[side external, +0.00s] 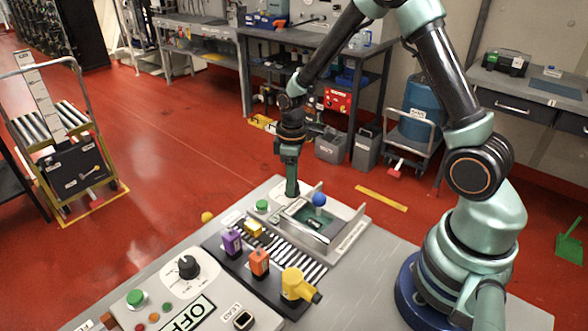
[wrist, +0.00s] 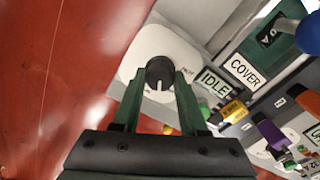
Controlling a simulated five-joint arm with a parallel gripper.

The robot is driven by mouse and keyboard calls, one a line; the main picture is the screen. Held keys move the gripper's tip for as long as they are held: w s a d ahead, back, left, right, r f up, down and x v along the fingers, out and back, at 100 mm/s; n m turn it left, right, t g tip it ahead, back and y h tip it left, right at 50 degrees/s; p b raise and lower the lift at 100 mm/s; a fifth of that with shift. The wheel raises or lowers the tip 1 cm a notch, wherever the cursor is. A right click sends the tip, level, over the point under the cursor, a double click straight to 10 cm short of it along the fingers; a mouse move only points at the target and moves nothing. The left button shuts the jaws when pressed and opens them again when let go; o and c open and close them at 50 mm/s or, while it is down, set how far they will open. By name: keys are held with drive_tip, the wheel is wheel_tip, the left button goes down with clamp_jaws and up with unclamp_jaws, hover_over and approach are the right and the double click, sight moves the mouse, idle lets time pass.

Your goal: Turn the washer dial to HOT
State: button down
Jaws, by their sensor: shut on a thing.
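In the wrist view a black dial knob (wrist: 160,70) stands on a round white plate (wrist: 143,45). A white pointer mark on the knob faces the bottom of the picture. A small label (wrist: 187,71), which seems to read HOT, is printed on the plate to the right of the knob. My gripper (wrist: 160,78) is shut on the knob, one green finger on each side. In the side view my gripper (side external: 291,190) points down at the far end of the bench, and the knob is hidden by it.
A green button (side external: 262,205) is close by on the left. Yellow (side external: 253,229), purple (side external: 231,241) and orange (side external: 259,262) pieces stand nearer, with another black dial (side external: 188,267) to their left.

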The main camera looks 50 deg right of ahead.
drive_tip(key=n, duration=0.4)
drive_tip(key=shift+n, duration=0.8)
drive_tip(key=n, duration=0.3)
drive_tip(key=shift+n, duration=1.4)
